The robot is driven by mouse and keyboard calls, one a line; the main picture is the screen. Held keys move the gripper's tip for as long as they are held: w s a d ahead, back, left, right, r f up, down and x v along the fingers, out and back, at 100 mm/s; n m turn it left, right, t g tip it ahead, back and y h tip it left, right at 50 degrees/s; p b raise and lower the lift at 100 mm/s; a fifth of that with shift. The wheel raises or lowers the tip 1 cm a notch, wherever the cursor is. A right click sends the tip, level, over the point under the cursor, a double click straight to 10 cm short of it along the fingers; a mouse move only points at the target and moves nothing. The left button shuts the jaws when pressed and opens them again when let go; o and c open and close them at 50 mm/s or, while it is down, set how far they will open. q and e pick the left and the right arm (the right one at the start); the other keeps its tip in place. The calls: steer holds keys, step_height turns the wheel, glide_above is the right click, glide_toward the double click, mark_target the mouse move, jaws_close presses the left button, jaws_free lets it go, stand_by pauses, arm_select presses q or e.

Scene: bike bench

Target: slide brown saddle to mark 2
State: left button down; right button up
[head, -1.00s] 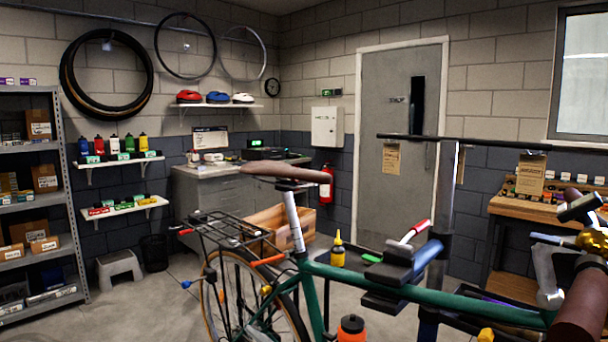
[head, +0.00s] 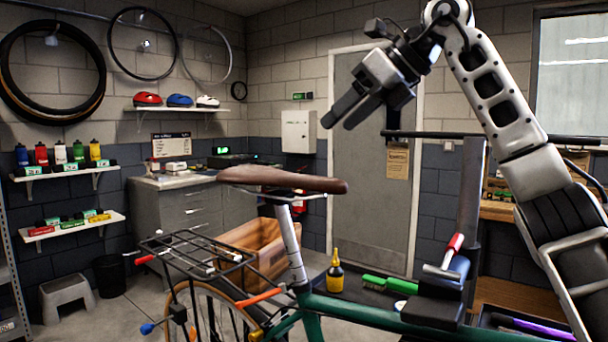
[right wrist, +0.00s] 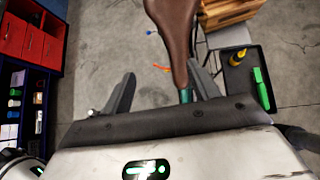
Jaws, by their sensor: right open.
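The brown saddle (head: 282,180) sits level on a silver seatpost (head: 291,245) that has dark marks on it and rises from the green bike frame (head: 375,310). My right gripper (head: 340,118) is above and to the right of the saddle's nose, jaws apart and empty, pointing down to the left. In the right wrist view the saddle (right wrist: 174,35) lies below, its nose near the right finger, and the open fingers (right wrist: 160,88) do not touch it. Which mark the saddle stands at cannot be read. My left gripper is out of view.
A black rear rack (head: 195,255) is left of the seatpost. The stand's upright (head: 471,195) is right of the saddle. Air above the saddle is clear.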

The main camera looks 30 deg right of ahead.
mark_target(314, 174)
steer(key=shift+m+h, duration=0.3)
steer(key=shift+h, duration=0.4)
steer(key=x, duration=0.4)
steer(key=d+f+x, duration=0.1)
steer(key=x, duration=0.4)
steer(key=d+x, duration=0.1)
steer(key=x, duration=0.3)
steer(key=shift+s+d+f, duration=0.15)
steer(key=shift+d+f, duration=0.05)
steer(key=shift+f, duration=0.2)
